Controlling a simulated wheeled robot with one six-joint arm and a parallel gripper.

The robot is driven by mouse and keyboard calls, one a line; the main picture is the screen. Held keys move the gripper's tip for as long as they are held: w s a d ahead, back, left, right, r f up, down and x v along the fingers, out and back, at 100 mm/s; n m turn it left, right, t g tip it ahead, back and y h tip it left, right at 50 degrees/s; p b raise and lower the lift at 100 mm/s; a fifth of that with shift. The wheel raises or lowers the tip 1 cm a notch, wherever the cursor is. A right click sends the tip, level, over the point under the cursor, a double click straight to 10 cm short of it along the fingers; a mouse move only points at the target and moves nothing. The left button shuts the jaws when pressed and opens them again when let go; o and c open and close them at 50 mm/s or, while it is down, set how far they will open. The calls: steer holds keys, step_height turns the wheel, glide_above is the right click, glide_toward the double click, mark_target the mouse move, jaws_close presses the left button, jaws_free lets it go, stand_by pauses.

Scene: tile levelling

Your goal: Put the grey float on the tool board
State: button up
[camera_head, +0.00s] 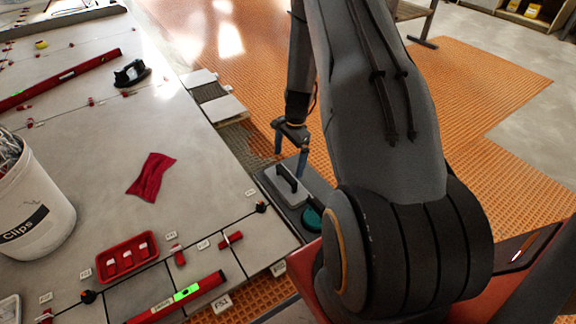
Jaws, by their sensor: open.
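The grey float (295,197) is a light grey rectangular pad with a dark bar handle on top. It lies on a dark grey board (320,190), which looks like the tool board, beside the tiled floor section. My gripper (290,160) is open, fingers pointing down, just above and behind the float's handle. Its fingers look apart from the float, and nothing shows between them. My arm hides part of the board's right side.
A green round item (312,218) lies at the board's near end. A white clips bucket (35,215), red cloth (151,177), red tray (126,258) and green-marked level (180,297) lie on the large tiles at left. Loose tiles (222,108) lie behind the board.

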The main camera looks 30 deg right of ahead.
steer(key=shift+d+r+p, duration=0.15)
steer(key=shift+r+p, duration=0.15)
steer(key=shift+r, duration=0.6)
steer(key=shift+d+r+p, duration=0.15)
steer(key=shift+r+p, duration=0.15)
steer(key=shift+r, duration=0.6)
steer(key=s+a+r+n, duration=0.2)
steer(key=a+r+n, duration=0.4)
steer(key=a+r, duration=0.65)
steer(key=s+a+r+n, duration=0.3)
steer(key=a+r+n, duration=0.2)
steer(key=a+r, duration=0.8)
steer(key=s+a+r+n, duration=0.3)
steer(key=s+a+n, duration=0.1)
steer(key=s+a, duration=0.3)
steer(key=s+a+r+n, duration=0.3)
steer(key=s+a+n, duration=0.1)
steer(key=s+a, duration=0.3)
steer(key=s+a+r+n, duration=0.1)
steer(key=s+n, duration=0.2)
steer(key=s, duration=0.4)
steer(key=s+a+r+n, duration=0.1)
steer(key=s+r+n, duration=0.1)
steer(key=s, duration=0.5)
steer(key=shift+r+n, duration=0.3)
steer(key=shift+n, duration=0.1)
steer(key=shift+r+m+p, duration=0.3)
steer(key=shift+r+p, duration=0.4)
steer(key=shift+r, duration=0.05)
